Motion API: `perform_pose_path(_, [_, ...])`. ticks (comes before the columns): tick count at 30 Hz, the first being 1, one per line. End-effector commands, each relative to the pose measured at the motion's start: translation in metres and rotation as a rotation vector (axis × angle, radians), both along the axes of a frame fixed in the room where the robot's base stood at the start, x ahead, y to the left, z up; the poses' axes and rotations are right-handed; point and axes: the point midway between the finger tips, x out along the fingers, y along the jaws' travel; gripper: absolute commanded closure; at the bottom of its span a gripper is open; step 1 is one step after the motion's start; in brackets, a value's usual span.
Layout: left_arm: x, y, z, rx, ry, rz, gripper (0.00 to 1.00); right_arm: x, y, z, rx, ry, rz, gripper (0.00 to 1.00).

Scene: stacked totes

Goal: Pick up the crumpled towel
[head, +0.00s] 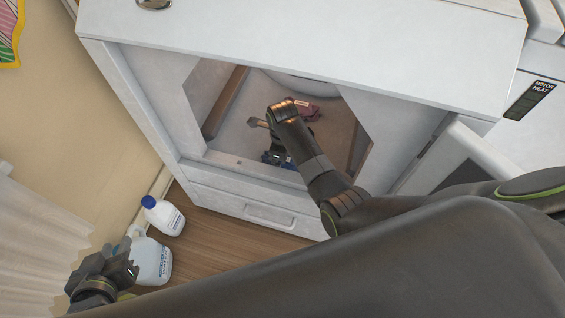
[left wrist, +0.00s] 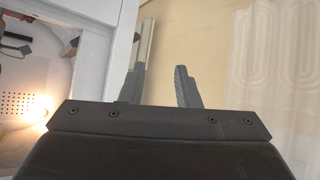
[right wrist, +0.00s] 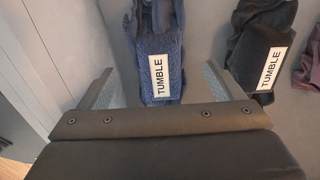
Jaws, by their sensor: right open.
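A crumpled blue cloth (right wrist: 158,60) with a rough, towel-like weave and a white TUMBLE label lies between the spread fingers of my right gripper (right wrist: 163,85). A gap shows on each side, so the fingers are apart from it. In the head view the blue cloth (head: 267,157) shows only as a scrap behind my right gripper (head: 277,154), inside the white machine's opening. A black cloth (right wrist: 265,40) with the same label lies to its right. A maroon cloth (head: 308,113) lies deeper inside. My left gripper (head: 122,266) is open and empty, outside at the lower left.
The white machine's opening (head: 190,165) has hard edges around my right arm. Its open door (head: 462,150) stands at the right. A blue-capped bottle (head: 163,217) and a white jug (head: 150,262) stand on the wooden floor near my left gripper. A curtain (head: 35,240) hangs at the left.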

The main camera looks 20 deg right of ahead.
Motion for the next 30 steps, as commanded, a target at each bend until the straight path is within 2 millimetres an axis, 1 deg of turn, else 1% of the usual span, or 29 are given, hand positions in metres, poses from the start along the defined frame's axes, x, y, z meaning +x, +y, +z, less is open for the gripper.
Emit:
perform_pose_path(1, [0.006, 0.002, 0.005, 0.01, -0.043, 0.003, 0.71, 0.0, 0.0, -0.004, 0.0, 0.0, 0.0, 0.13])
perform_pose_path(6, [0.024, 0.007, 0.028, 0.046, -0.191, 0.015, 0.71, 0.0, 0.0, -0.012, 0.0, 0.0, 0.0, 0.13])
perform_pose_path(12, [0.038, 0.01, 0.056, 0.085, -0.355, 0.024, 0.71, 0.0, 0.0, -0.022, 0.0, 0.0, 0.0, 0.13])
perform_pose_path(15, [0.043, 0.012, 0.067, 0.099, -0.415, 0.026, 0.71, 0.0, 0.0, -0.024, 0.0, 0.0, 0.0, 0.13])
perform_pose_path(19, [0.045, 0.012, 0.075, 0.109, -0.454, 0.028, 0.71, 0.0, 0.0, -0.026, 0.0, -0.001, 0.0, 0.13])
perform_pose_path(26, [0.045, 0.012, 0.076, 0.11, -0.461, 0.028, 0.71, 0.0, 0.0, -0.026, -0.001, -0.001, 0.0, 0.13])
perform_pose_path(27, [0.045, 0.012, 0.076, 0.11, -0.461, 0.028, 0.71, 0.0, 0.0, -0.026, -0.001, -0.001, 0.0, 0.15])
perform_pose_path(30, [0.045, 0.012, 0.076, 0.11, -0.46, 0.028, 0.71, 0.0, 0.0, -0.026, -0.001, -0.001, 0.0, 0.28])
